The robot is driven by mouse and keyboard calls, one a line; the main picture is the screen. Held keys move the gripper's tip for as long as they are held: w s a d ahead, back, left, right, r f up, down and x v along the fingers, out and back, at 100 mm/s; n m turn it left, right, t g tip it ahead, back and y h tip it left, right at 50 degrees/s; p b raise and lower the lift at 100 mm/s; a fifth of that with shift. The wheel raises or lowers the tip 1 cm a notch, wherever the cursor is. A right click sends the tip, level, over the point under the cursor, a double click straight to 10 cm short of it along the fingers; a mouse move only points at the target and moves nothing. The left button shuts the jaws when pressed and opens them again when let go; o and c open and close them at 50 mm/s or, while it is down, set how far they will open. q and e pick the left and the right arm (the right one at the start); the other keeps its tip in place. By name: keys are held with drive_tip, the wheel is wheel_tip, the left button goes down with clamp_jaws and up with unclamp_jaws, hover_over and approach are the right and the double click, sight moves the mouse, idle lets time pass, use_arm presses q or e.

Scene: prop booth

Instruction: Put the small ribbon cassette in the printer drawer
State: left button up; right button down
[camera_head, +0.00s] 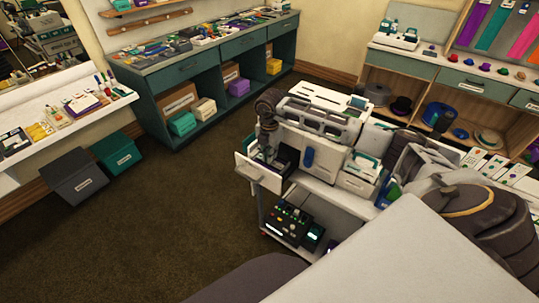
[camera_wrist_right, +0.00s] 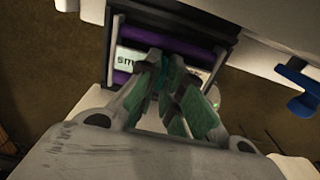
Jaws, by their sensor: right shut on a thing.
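The printer (camera_head: 318,112) is a white machine on a cart, with its pale drawer (camera_head: 258,174) pulled out at the left. My right gripper (camera_head: 266,153) points down over the open drawer. In the right wrist view its green-padded fingers (camera_wrist_right: 174,78) are closed together on a small teal part. Beyond the fingertips is a dark-framed cassette with purple rolls (camera_wrist_right: 148,80) and a white label beginning "sm"; the fingers hide the rest of the label. The cassette is at the drawer, but I cannot tell whether it rests on the bottom. My left gripper is not in view.
A lower cart shelf holds a dark device with lit buttons (camera_head: 287,222). Teal cabinets (camera_head: 190,85) and a white side table (camera_head: 75,115) stand along the walls. Two lidded boxes (camera_head: 74,179) sit on the floor. The carpet (camera_head: 150,230) left of the cart is clear.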

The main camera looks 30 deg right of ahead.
drive_tip(key=c, duration=1.5)
unclamp_jaws()
drive_tip(key=shift+r, duration=0.1)
wheel_tip(320, 180, up, 12)
idle(0.4)
